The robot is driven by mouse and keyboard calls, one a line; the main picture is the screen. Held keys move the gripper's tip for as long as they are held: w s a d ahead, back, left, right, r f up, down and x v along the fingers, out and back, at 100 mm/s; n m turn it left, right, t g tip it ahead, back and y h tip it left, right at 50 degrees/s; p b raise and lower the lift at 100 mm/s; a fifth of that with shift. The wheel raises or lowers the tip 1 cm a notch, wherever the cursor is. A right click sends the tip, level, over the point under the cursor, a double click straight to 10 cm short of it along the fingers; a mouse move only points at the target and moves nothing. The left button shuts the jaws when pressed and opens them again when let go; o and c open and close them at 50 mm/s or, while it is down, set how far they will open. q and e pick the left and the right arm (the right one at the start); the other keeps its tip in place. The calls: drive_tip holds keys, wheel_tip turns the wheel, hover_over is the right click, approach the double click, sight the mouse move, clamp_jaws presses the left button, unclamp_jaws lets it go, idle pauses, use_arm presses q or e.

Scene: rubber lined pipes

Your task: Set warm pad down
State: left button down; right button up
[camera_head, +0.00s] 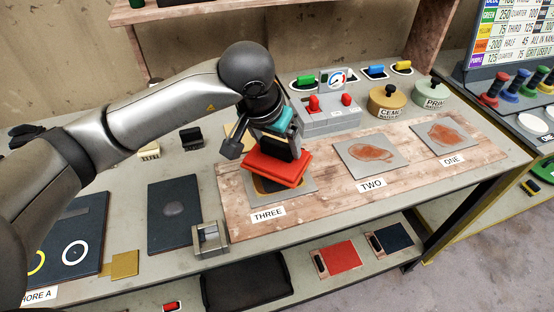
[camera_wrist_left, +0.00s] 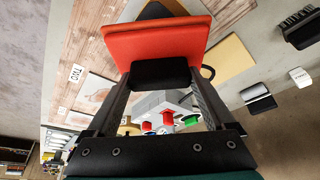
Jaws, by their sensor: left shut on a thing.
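The warm pad is a red block (camera_head: 274,170) with a black handle, over the grey plate (camera_head: 308,186) at the label THREE. My left gripper (camera_head: 276,147) is shut on the black handle, above the red block. In the left wrist view the red pad (camera_wrist_left: 157,42) lies past the fingertips, and the handle (camera_wrist_left: 160,73) sits between the fingers. A dark patch with a tan edge shows under the pad. I cannot tell whether the pad touches it. The pad hides most of that plate. My right gripper is not in view.
Plates TWO (camera_head: 371,157) and ONE (camera_head: 444,137), each with a brown patch, lie to the right on the wooden board. A grey box with red knobs (camera_head: 330,117) and round cans (camera_head: 388,101) stand behind. A dark board (camera_head: 174,225) lies left.

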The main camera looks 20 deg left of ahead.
sight(275, 154)
use_arm(q)
wheel_tip(275, 154, down, 4)
drive_tip(key=shift+f+b, duration=0.2)
drive_tip(key=shift+b, duration=0.15)
drive_tip(key=shift+f, duration=0.15)
unclamp_jaws()
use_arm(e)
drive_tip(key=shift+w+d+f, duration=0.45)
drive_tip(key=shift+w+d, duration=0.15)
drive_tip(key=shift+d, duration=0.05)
use_arm(q)
drive_tip(key=p+v, duration=0.2)
drive_tip(key=v, duration=0.9)
drive_tip(key=shift+s+a+r, duration=0.1)
drive_tip(key=shift+s+r, duration=0.1)
drive_tip(key=shift+r, duration=0.4)
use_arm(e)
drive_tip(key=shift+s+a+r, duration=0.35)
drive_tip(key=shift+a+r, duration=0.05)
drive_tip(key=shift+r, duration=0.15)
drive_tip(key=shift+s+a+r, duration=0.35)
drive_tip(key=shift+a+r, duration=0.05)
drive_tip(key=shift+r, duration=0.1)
